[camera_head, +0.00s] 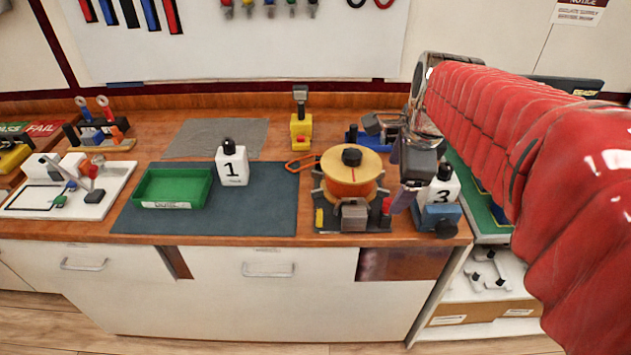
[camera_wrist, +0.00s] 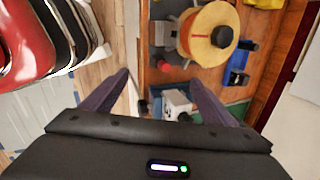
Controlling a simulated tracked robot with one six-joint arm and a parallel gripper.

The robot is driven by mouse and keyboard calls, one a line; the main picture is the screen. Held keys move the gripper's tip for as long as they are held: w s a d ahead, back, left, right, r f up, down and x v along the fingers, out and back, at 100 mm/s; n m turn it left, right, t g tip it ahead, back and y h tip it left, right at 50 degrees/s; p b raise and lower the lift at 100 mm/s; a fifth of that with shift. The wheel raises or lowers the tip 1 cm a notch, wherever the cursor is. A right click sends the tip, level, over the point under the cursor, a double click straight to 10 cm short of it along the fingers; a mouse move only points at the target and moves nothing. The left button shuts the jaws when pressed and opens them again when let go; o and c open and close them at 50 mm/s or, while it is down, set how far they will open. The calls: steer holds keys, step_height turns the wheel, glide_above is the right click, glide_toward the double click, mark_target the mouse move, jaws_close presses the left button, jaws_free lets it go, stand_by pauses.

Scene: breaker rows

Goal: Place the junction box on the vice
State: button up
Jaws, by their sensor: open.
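A white junction box marked 1 (camera_head: 232,167), with a black knob on top, stands upright on the dark mat. A second white box marked 3 (camera_head: 443,185) stands at the right end of the bench, partly hidden by my gripper. A blue and grey vice-like block (camera_head: 437,217) is at its front; I cannot tell whether the box rests on it. My gripper (camera_head: 408,190) is open and empty above this end of the bench. In the wrist view, its fingers (camera_wrist: 160,77) are spread, with a white box (camera_wrist: 178,102) beyond and between them.
A spool with an orange core (camera_head: 350,172) stands in a dark holder left of my gripper. Another blue vice-like tool (camera_head: 372,137) lies behind it. A green tray (camera_head: 172,187) sits on the mat (camera_head: 265,205), whose right part is clear. A yellow block (camera_head: 301,130) stands at the back.

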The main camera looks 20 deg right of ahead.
steer(key=s+a+f+n+t, duration=0.1)
steer(key=s+a+n, duration=0.4)
steer(key=n, duration=0.6)
steer(key=s+a+f+n, duration=0.1)
steer(key=s+a+n, duration=0.4)
steer(key=a+n, duration=0.4)
steer(key=n, duration=0.2)
steer(key=shift+s+a+f+n+t+y, duration=0.25)
steer(key=shift+f+n+t+y, duration=0.05)
steer(key=shift+t+y, duration=0.1)
